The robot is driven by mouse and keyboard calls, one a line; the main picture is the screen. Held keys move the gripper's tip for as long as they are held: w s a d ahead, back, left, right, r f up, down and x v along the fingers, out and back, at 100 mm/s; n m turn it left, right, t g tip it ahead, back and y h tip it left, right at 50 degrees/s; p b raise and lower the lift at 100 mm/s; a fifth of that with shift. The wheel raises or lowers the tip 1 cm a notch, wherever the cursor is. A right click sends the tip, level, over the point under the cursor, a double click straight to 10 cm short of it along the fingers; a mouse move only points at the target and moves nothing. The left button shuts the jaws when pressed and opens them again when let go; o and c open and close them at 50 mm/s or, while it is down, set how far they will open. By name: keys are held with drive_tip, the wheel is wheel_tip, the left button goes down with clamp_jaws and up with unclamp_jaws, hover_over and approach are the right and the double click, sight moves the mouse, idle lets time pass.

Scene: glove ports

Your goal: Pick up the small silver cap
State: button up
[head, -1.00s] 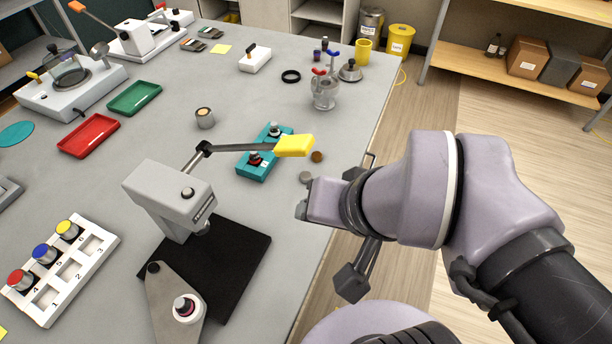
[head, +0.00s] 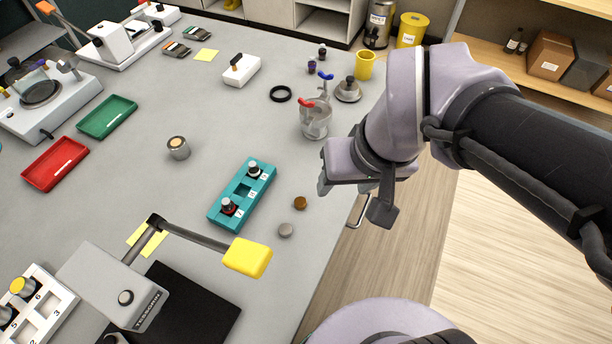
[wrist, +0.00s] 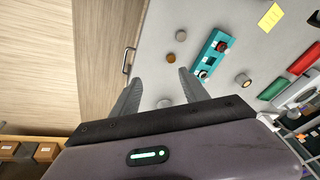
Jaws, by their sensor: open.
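The small silver cap (head: 286,230) lies flat on the grey table near its right edge, in front of a brown cap (head: 300,203). In the wrist view the silver cap (wrist: 181,36) shows beyond the fingertips, with the brown cap (wrist: 171,58) closer to them. My gripper (head: 323,178) is above the table's right edge, behind and to the right of the caps. In the wrist view my gripper (wrist: 160,82) has its fingers spread, with nothing held. A round greyish thing (wrist: 164,103) shows between the fingers; I cannot tell what it is.
A teal block (head: 243,194) with two knobbed pieces stands left of the caps. A press lever with a yellow grip (head: 247,257) reaches out in front of the silver cap. Bare table surrounds both caps.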

drive_tip(key=w+a+f+n+g+h+p, duration=0.2)
drive_tip(key=a+f+n+g+p, duration=0.15)
drive_tip(key=a+n, duration=0.6)
drive_tip(key=b, duration=0.6)
hover_over(286, 229)
drive_tip(key=shift+m+t, duration=0.35)
drive_tip(key=shift+m, duration=0.1)
drive_tip(key=f, duration=1.3)
drive_tip(key=shift+s+f, duration=0.1)
drive_tip(key=shift+s, duration=0.1)
wheel_tip(286, 229, down, 6)
drive_tip(key=b, duration=0.2)
drive_tip(key=shift+w+b, duration=0.15)
drive_tip(key=shift+b, duration=0.2)
drive_tip(key=shift+r, duration=0.25)
clamp_jaws()
